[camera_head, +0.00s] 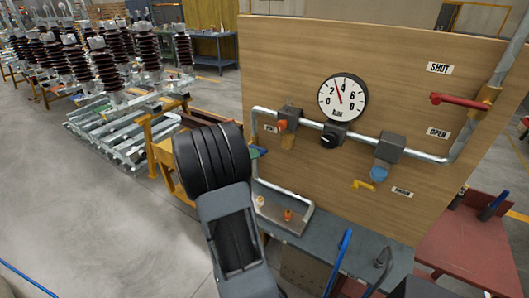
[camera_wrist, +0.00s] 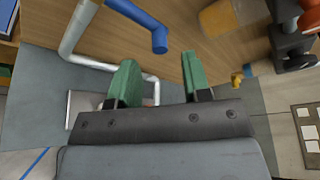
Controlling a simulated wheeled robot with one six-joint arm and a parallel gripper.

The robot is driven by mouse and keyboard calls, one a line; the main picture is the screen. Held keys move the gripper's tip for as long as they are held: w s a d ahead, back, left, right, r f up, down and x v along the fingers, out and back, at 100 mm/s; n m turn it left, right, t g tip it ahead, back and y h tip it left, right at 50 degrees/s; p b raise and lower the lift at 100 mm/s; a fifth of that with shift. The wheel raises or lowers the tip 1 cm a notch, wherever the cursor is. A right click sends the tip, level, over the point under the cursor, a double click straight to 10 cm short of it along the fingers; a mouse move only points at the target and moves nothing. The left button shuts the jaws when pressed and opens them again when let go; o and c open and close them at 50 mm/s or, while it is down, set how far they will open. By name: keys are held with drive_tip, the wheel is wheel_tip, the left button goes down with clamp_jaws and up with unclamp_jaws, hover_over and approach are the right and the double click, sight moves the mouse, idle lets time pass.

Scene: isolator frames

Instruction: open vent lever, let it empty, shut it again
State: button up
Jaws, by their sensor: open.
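In the head view a red lever (camera_head: 460,101) sits on the pipe at the panel's right side. It lies about level, between the SHUT label (camera_head: 439,68) above and the OPEN label (camera_head: 437,132) below. A small yellow handle (camera_head: 364,185) hangs under a blue bowl (camera_head: 379,173). I cannot read which handle is marked vent. The round gauge (camera_head: 343,97) has its needle near 4. My gripper (camera_wrist: 160,82) shows two green fingers, apart and empty, in the wrist view. A blue tube-like bar (camera_wrist: 140,22) is beyond them. In the head view my arm mostly hides the gripper.
The wooden panel (camera_head: 290,50) carries silver pipes (camera_head: 430,157) and an amber bowl (camera_head: 287,142). A grey bench (camera_head: 340,233) with a blue hooked bar (camera_head: 340,258) stands below. A red table (camera_head: 480,250) is at right.

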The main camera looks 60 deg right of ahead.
sight(264, 151)
drive_tip(key=p+x, duration=0.1)
drive_tip(key=x, duration=0.5)
drive_tip(key=shift+s+d+f, duration=0.15)
drive_tip(key=shift+d, duration=0.15)
drive_tip(key=shift+c, duration=0.2)
clamp_jaws()
